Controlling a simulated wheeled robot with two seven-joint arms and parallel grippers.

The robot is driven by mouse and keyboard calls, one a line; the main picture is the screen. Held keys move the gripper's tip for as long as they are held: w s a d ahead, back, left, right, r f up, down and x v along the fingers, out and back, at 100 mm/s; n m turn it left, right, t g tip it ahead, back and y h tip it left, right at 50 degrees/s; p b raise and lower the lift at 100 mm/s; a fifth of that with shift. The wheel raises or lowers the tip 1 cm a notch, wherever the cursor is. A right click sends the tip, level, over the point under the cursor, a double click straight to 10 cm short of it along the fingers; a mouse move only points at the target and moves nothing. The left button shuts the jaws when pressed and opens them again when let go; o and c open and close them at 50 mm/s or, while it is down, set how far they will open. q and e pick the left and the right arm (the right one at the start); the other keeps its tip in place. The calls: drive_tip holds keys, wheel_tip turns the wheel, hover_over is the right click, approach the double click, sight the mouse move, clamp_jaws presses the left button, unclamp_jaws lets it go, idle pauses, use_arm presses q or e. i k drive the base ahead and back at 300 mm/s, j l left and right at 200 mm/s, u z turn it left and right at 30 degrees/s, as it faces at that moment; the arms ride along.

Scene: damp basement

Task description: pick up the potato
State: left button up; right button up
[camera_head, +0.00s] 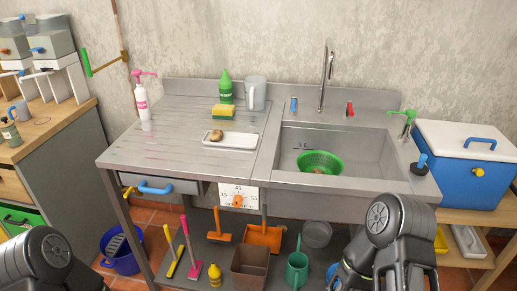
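A small brown potato-like item (216,135) lies on a white board or tray (238,140) on the ribbed metal drainboard, left of the sink. It is small in the picture, with a paler patch on top. My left arm shows only as a dark rounded joint at the bottom left corner. My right arm shows as dark links at the bottom right, in front of the sink unit. I see no fingertips of either gripper, and neither arm part shown is near the potato.
Behind the board stand a yellow-green sponge (222,112), a green bottle (225,88) and a grey jug (256,93). A pink-topped pump bottle (142,102) stands at left. The sink holds a green colander (320,162). The drainboard's front left is clear.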

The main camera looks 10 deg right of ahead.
sight(215, 135)
drive_tip(key=i+j, duration=0.65)
drive_tip(key=z, duration=1.15)
